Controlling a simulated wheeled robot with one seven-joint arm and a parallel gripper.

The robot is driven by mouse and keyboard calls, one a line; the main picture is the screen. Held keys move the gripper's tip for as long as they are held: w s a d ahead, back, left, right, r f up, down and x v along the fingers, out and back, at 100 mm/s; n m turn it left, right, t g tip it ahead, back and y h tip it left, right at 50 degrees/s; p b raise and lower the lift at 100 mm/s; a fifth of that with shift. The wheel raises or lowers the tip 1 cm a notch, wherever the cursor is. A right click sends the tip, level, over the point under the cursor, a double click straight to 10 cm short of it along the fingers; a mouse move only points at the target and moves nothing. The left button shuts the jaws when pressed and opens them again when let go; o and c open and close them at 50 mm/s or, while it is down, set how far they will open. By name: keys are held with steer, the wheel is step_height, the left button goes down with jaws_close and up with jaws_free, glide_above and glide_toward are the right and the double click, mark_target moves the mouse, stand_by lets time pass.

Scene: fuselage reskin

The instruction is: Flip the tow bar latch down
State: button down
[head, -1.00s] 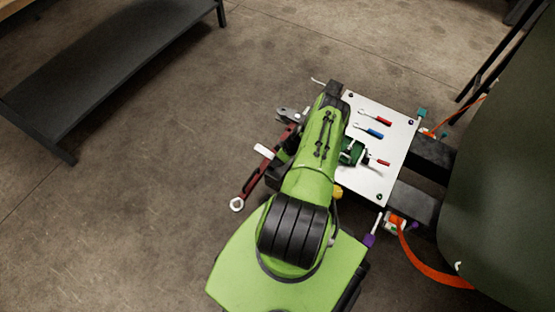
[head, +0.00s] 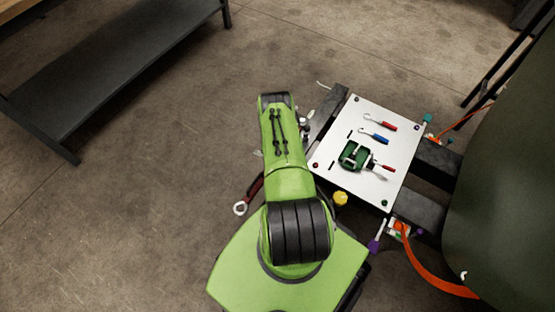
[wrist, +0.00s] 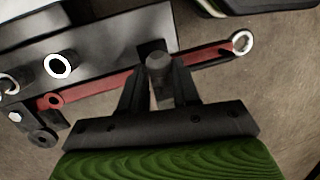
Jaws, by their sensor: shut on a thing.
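The red tow bar (wrist: 95,92) runs slantwise across the wrist view and ends in a pale metal ring (wrist: 242,43) at the upper right. In the head view, part of the tow bar (head: 256,187) and its ring (head: 239,209) show beside my arm. In the wrist view, my gripper (wrist: 159,82) is over the bar. Its dark fingers are shut on a grey round-topped knob (wrist: 158,64), which looks like the latch handle. The fingers hide the lower part of the knob and some of the bar. In the head view my arm hides the gripper and latch.
A white plate (head: 343,115) with a green tool (head: 354,155) and several small red- and blue-handled tools lies right of my arm. A yellow knob (head: 340,198) is below it. A dark shelf (head: 120,70) stands upper left. Floor between is clear.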

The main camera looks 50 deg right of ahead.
steer(key=shift+w+a+f+g, duration=0.15)
steer(key=shift+w+a+g, duration=0.25)
steer(key=shift+g, duration=0.2)
steer(key=c, duration=0.9)
jaws_free()
steer(key=shift+d, duration=0.2)
steer(key=p+v, duration=0.3)
steer(key=v, duration=1.2)
steer(key=shift+w+r, duration=0.2)
steer(key=shift+r, duration=0.15)
